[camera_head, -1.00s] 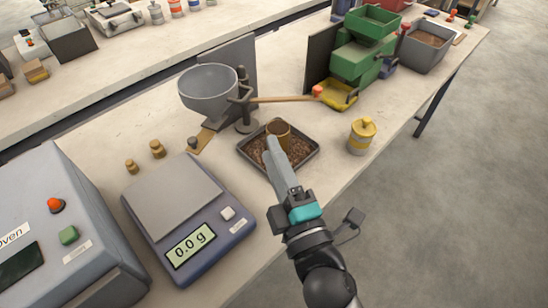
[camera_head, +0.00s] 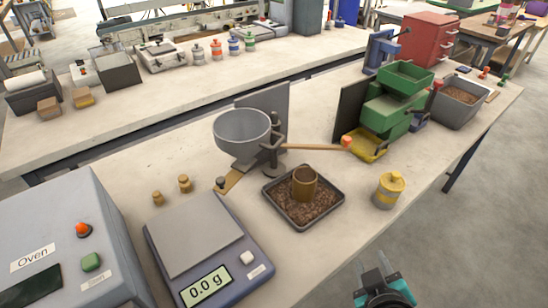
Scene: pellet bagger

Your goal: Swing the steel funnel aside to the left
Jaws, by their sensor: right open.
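The steel funnel (camera_head: 243,134) is a grey bowl on a dark post stand on the bench, in front of a grey upright panel. A wooden handle (camera_head: 312,147) with an orange-red tip reaches from the post to the right. My right gripper (camera_head: 372,274) is at the bottom edge, right of centre, beyond the bench's front edge. Its two fingers stand apart and it is empty, well away from the handle. My left gripper is not in view.
A dark tray (camera_head: 288,214) of brown pellets holds a brass cup (camera_head: 304,183) in front of the handle. A yellow-banded pot (camera_head: 388,190) stands to the right. A scale (camera_head: 203,240) and an oven (camera_head: 62,240) stand left. A green machine (camera_head: 393,110) stands behind right.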

